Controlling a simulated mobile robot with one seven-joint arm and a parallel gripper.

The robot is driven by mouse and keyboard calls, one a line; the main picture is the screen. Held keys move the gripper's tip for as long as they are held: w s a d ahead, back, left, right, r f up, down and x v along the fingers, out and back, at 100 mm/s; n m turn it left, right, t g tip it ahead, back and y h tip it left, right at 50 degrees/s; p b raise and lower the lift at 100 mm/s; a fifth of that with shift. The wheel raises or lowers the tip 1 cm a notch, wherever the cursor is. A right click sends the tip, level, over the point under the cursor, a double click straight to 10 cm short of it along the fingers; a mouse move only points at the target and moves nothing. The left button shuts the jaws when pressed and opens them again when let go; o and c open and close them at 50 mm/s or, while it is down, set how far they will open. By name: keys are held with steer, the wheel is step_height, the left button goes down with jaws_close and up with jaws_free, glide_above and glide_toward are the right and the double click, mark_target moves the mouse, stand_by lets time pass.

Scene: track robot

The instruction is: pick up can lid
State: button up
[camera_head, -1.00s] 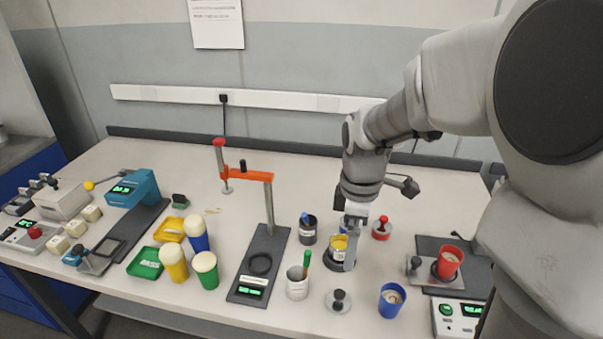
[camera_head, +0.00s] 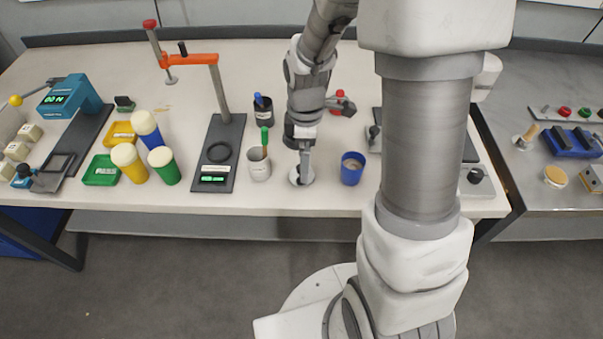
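The can lid (camera_head: 301,181) is a pale round disc near the front edge of the white bench. Its dark knob, seen a second ago, is now hidden by my gripper. My gripper (camera_head: 304,170) points down directly over the lid, with its fingers at the knob's place. The fingers are seen edge-on and small, so I cannot tell whether they are open or closed around the knob. The lid looks flat on the bench. The can with yellow contents is hidden behind my arm.
A grey cup with a green-handled tool (camera_head: 259,164) stands close left of the lid, and a blue cup (camera_head: 352,169) close right. The dark-based press (camera_head: 218,155) is further left. A dark cup (camera_head: 263,112) stands behind.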

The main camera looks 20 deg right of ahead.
steer(key=f, duration=0.4)
steer(key=shift+a+f+b, duration=0.3)
steer(key=shift+b, duration=0.1)
steer(key=shift+c, duration=0.2)
steer(key=c, duration=1.2)
